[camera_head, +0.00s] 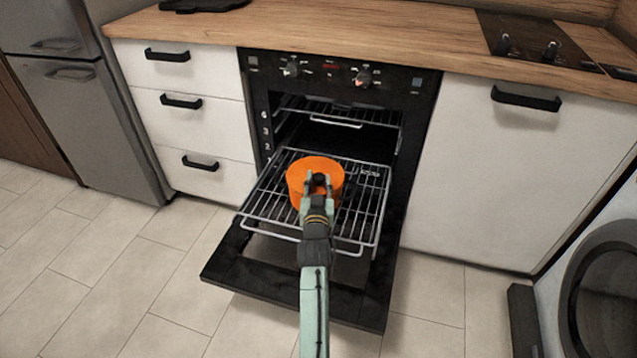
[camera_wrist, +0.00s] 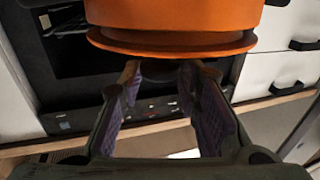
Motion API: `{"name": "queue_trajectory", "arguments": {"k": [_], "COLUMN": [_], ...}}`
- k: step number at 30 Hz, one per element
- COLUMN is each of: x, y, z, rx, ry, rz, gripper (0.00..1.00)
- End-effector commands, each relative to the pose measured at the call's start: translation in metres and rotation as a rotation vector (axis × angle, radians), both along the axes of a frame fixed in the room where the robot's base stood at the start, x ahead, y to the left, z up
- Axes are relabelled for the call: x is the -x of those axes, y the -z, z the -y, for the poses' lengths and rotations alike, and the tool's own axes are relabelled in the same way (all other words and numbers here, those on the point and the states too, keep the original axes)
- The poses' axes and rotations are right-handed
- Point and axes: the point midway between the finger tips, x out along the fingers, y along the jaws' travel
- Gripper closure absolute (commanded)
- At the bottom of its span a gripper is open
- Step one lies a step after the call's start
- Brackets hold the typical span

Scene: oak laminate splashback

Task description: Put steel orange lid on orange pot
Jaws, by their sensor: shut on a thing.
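The orange pot (camera_head: 298,196) stands on the pulled-out oven rack. The orange lid (camera_head: 315,165) covers its top, and its dark knob (camera_head: 319,177) sits between my fingertips. My gripper (camera_head: 318,182) is shut on this knob. In the wrist view, the picture is turned over: the pot (camera_wrist: 175,12) is at the top and the lid (camera_wrist: 170,46) lies against its rim, with the knob (camera_wrist: 162,70) between the fingertips of my gripper (camera_wrist: 161,76). I see no clear gap between lid and pot, but cannot tell whether the lid is fully seated.
The wire rack (camera_head: 262,207) extends from the oven above its open door (camera_head: 255,283). A second rack (camera_head: 345,117) is higher inside. White drawers (camera_head: 205,125) stand left and a white cabinet (camera_head: 500,180) right. A wooden counter (camera_head: 330,30) runs above.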

Motion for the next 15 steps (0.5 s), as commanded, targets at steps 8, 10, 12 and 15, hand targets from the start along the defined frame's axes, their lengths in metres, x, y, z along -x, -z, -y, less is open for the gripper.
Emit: {"name": "queue_trajectory", "arguments": {"k": [8,10,12,15], "x": [-0.0001,-0.0001,-0.0001,-0.0001], "y": [0.0007,0.0022,0.0038,0.0058], "z": [-0.0001,-0.0001,-0.0001,-0.0001], "rx": [0.0,0.0,0.0,0.0], "ry": [0.0,0.0,0.0,0.0], "rz": [0.003,0.003,0.003,0.003], "gripper": [1.0,1.0,1.0,1.0]}}
